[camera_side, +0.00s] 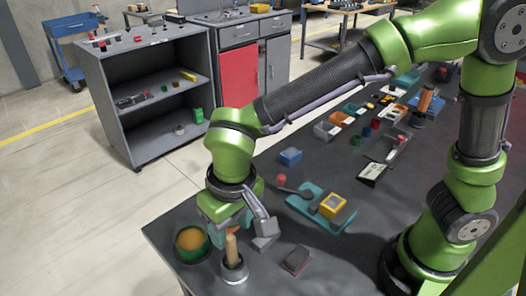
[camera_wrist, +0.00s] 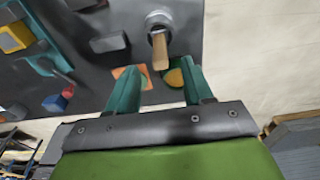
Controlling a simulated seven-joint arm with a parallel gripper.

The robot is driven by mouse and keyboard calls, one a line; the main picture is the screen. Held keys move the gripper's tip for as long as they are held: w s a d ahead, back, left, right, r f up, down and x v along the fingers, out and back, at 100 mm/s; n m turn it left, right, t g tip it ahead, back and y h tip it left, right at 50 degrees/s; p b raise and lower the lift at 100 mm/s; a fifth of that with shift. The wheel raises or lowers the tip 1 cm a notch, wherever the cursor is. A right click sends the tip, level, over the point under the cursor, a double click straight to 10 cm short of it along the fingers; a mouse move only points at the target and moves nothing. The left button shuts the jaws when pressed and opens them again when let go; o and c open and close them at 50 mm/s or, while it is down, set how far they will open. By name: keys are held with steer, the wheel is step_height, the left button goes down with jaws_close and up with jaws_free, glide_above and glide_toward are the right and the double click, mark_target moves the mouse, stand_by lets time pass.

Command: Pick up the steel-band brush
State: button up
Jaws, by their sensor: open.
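A wooden handle (camera_side: 231,247) stands nearly upright in a grey metal cup or base (camera_side: 234,273) near the table's front edge. It appears to be the steel-band brush, but no bristles or band can be made out. My gripper (camera_side: 226,217) is just above it, with its teal fingers open and partly in front of the handle's top. In the wrist view the handle (camera_wrist: 160,53) points toward the gap between the fingers of my gripper (camera_wrist: 158,85). The grey base (camera_wrist: 158,19) lies beyond it. I cannot tell whether the handle's end is between the fingertips.
A green bowl with orange-yellow contents (camera_side: 192,243) is close left of the brush. A dark block (camera_side: 297,260) lies to the right. A teal tray (camera_side: 322,208) with a yellow box (camera_side: 332,206) and a blue block (camera_side: 290,156) are farther back. An orange piece (camera_wrist: 131,76) shows beside one finger.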

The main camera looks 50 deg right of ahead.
mark_target(230, 236)
steer(key=shift+w+f, duration=0.15)
steer(key=shift+f, duration=0.9)
steer(key=shift+w+f, duration=0.2)
steer(key=shift+f, duration=0.8)
steer(key=shift+w+f, duration=0.15)
steer(key=shift+f, duration=0.9)
steer(key=shift+c, duration=0.5)
jaws_close()
